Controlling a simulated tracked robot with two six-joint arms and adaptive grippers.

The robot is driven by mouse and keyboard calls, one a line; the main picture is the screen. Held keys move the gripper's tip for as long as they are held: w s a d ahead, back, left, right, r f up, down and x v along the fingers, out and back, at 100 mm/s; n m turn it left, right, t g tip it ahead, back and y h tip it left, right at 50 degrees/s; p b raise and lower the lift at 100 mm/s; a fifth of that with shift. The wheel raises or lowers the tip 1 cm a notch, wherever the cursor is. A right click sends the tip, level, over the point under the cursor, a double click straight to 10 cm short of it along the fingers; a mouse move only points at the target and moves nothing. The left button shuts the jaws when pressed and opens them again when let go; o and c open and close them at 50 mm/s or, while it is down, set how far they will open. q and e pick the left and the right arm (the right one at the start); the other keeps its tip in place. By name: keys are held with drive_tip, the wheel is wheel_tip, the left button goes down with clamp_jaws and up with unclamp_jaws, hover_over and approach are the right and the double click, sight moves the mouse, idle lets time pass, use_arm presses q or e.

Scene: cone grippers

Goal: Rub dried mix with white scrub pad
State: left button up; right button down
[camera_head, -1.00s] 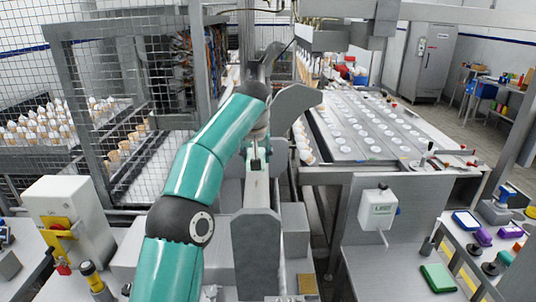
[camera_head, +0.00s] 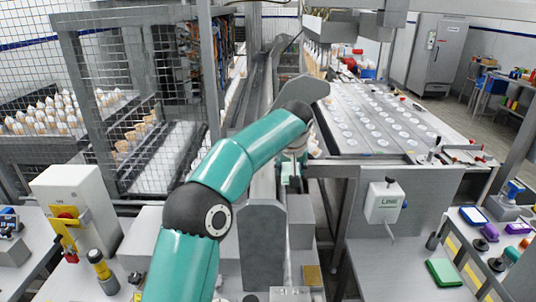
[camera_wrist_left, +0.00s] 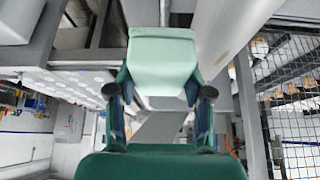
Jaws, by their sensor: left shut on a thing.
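My left gripper (camera_wrist_left: 160,97) is shut on a pale, whitish-green block, which I take for the white scrub pad (camera_wrist_left: 161,62). In the left wrist view the block sits between the two dark fingers. In the head view my left arm reaches forward, and its gripper end (camera_head: 290,172) is small and partly hidden by the arm, above the grey metal housing in the middle. I cannot make out any dried mix, or tell whether the pad touches a surface. My right gripper is not in view.
A conveyor with rows of white discs (camera_head: 377,122) runs at the right back. A mesh guard (camera_head: 108,90) stands at left. A control box (camera_head: 384,202) and a green pad (camera_head: 443,272) are at right. A switch box (camera_head: 75,215) stands at left.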

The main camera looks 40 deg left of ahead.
use_arm(q)
drive_tip(key=s+d+f+m+h, duration=0.1)
drive_tip(key=d+f+m, duration=0.1)
drive_tip(key=d+f, duration=0.45)
drive_tip(key=s+d+f+m+h, duration=0.1)
drive_tip(key=d+f, duration=0.3)
drive_tip(key=d, duration=0.6)
drive_tip(key=s+d+f+m, duration=0.2)
drive_tip(key=d+f, duration=0.4)
drive_tip(key=d, duration=0.3)
drive_tip(key=s+d+f+m+t+h+b, duration=0.1)
drive_tip(key=s+d+f+m, duration=0.1)
drive_tip(key=s+d+f, duration=0.3)
drive_tip(key=shift+s+d+f+h, duration=0.3)
drive_tip(key=shift+s+d, duration=0.65)
drive_tip(key=shift+d, duration=0.25)
drive_tip(key=shift+s+a, duration=0.1)
